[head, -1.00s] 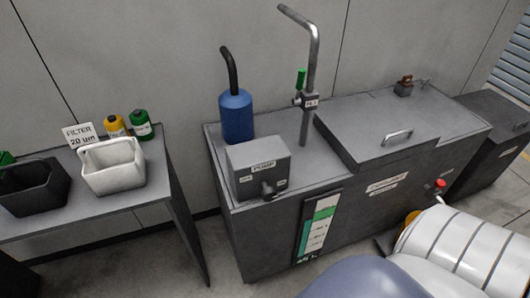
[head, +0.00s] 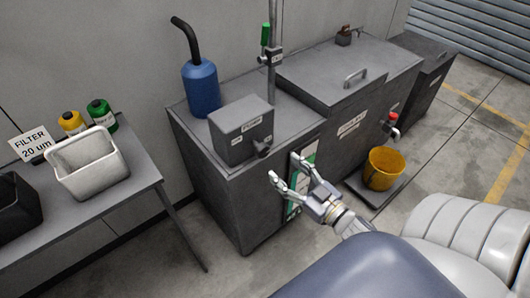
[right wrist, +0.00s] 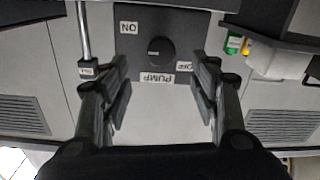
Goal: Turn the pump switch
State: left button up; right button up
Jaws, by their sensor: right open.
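The grey pump box (head: 240,128) stands on the front left of the dark tank. Its dark round switch (head: 263,148) sits on the front face, below the pump label. In the right wrist view, where the label is upside down, the switch (right wrist: 160,52) lies between an ON label at left and an OFF label at right. A small pale mark shows on the knob; I cannot tell which way it points. My right gripper (head: 284,168) is open and empty, in front of the box and apart from the switch. My left gripper is not in view.
A blue bottle (head: 201,87) stands behind the box, and a vertical pipe (head: 272,60) rises beside it. A yellow bucket (head: 384,167) sits on a low plate at right. A white bin (head: 88,165) stands on the left table. Floor between table and tank is clear.

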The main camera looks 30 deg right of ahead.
aim_at(265, 153)
jog(key=w, duration=0.5)
jog(key=w+a, duration=0.1)
jog(key=w, duration=0.2)
jog(key=shift+w, duration=0.15)
jog(key=shift+w+a, duration=0.1)
jog(key=shift+w, duration=0.6)
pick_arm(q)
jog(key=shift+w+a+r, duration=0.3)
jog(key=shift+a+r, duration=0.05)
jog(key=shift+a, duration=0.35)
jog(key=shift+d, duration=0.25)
pick_arm(e)
jog(key=c, duration=1.1)
